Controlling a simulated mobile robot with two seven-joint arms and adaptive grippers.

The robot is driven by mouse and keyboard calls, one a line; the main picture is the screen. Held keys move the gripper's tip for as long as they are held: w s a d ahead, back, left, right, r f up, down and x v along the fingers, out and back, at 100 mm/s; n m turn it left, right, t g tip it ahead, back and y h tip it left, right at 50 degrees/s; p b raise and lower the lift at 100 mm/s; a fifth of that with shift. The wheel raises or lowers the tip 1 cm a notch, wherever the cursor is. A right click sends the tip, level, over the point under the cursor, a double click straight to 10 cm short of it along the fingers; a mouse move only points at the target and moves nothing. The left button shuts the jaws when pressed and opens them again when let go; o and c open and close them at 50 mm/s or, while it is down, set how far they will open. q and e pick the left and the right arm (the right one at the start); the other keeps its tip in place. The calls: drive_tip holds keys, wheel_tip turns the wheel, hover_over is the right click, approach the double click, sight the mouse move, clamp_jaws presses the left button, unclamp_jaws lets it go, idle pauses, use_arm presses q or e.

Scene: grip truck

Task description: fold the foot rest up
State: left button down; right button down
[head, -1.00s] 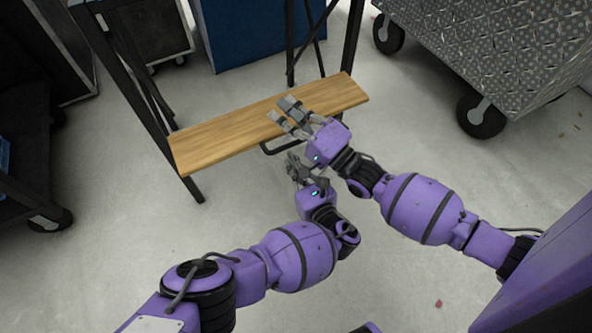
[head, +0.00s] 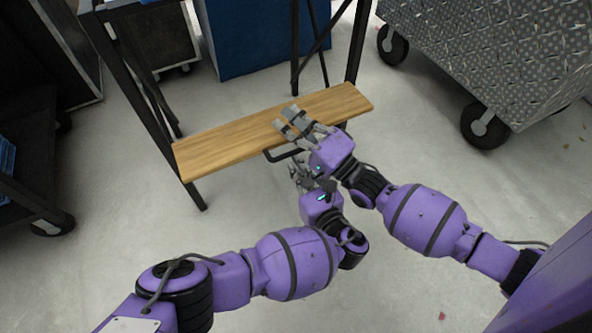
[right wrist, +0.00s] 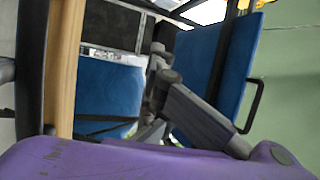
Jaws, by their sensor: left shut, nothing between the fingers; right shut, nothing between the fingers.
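The foot rest is a flat wooden board (head: 225,143) between dark metal legs in the head view, with a dark bar (head: 277,156) under its near edge. Its wood also shows upright at the left of the right wrist view (right wrist: 66,70). My right gripper (head: 289,122) is shut and empty, its fingers over the board's near half; I cannot tell if they touch it. My left gripper (head: 297,169) is shut and empty, below the board's near edge, close to the bar and just under the right gripper. The right gripper partly hides the near edge.
A wheeled cart with a diamond-plate side (head: 490,60) stands at the right. A blue cabinet (head: 255,40) is behind the board. A dark wheeled cart (head: 30,180) is at the left.

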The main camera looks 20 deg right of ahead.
use_arm(q)
drive_tip(key=shift+d+r, duration=0.1)
drive_tip(key=shift+r, duration=0.35)
use_arm(e)
drive_tip(key=shift+f, duration=0.15)
use_arm(q)
drive_tip(key=shift+r, duration=0.1)
drive_tip(key=shift+d, duration=0.1)
use_arm(e)
drive_tip(key=c, duration=2.1)
unclamp_jaws()
drive_tip(key=shift+s+a+f, duration=0.1)
